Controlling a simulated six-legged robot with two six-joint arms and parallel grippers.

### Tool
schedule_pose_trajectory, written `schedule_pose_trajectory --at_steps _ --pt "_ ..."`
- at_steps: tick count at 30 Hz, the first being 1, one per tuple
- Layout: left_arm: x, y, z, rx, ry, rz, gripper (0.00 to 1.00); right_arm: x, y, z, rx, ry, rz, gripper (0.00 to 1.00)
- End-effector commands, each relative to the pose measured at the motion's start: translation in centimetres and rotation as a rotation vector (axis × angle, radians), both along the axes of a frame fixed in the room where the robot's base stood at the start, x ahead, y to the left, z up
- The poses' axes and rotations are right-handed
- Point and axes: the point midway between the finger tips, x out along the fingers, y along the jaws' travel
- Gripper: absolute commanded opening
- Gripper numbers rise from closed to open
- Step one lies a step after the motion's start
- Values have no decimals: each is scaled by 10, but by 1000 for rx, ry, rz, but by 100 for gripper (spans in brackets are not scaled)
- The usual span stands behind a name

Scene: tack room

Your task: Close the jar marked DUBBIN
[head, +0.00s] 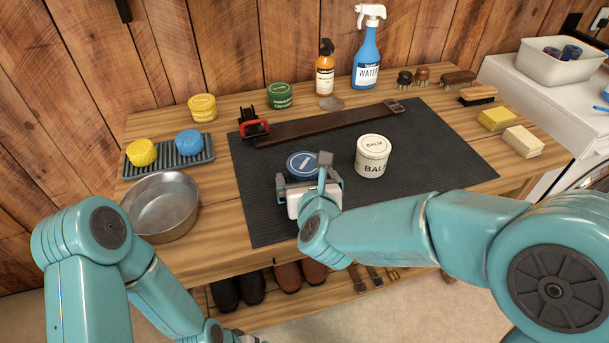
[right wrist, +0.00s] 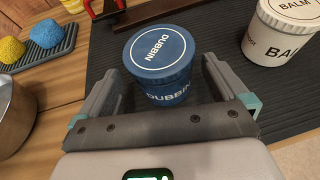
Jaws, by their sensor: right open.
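The blue DUBBIN jar (head: 301,161) stands upright on the dark mat (head: 440,155). In the right wrist view, its blue lid (right wrist: 158,47) with white lettering sits on top of the jar body (right wrist: 167,92). I cannot tell whether the lid is tight. My right gripper (head: 309,178) is open at the jar's near side. In the right wrist view, the fingers of this gripper (right wrist: 163,75) are on either side of the jar, with visible gaps.
A white BALM jar (head: 372,157) stands close to the right of the DUBBIN jar. A leather strap (head: 325,126) lies behind. A metal bowl (head: 161,207) and a tray with sponges (head: 190,160) are at left. The mat's right part is clear.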

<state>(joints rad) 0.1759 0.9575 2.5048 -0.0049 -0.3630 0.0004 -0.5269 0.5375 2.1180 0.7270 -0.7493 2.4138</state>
Motion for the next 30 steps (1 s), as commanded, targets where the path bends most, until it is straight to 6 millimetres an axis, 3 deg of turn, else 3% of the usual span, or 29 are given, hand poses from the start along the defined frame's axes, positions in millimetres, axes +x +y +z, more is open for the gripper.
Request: schedule_pose_trajectory --at_steps 7,19,24,26,30 --pt "0 0 9 0 0 0 100 31 3 -13 -1 1 -1 100" --pt "0 0 8 0 0 0 100 34 4 -15 0 0 0 100" --pt "0 0 8 0 0 0 100 34 4 -15 0 0 0 45" --pt "0 0 8 0 0 0 100 35 4 -14 1 -2 0 35" --pt "0 0 8 0 0 0 100 35 4 -14 1 -2 0 35"
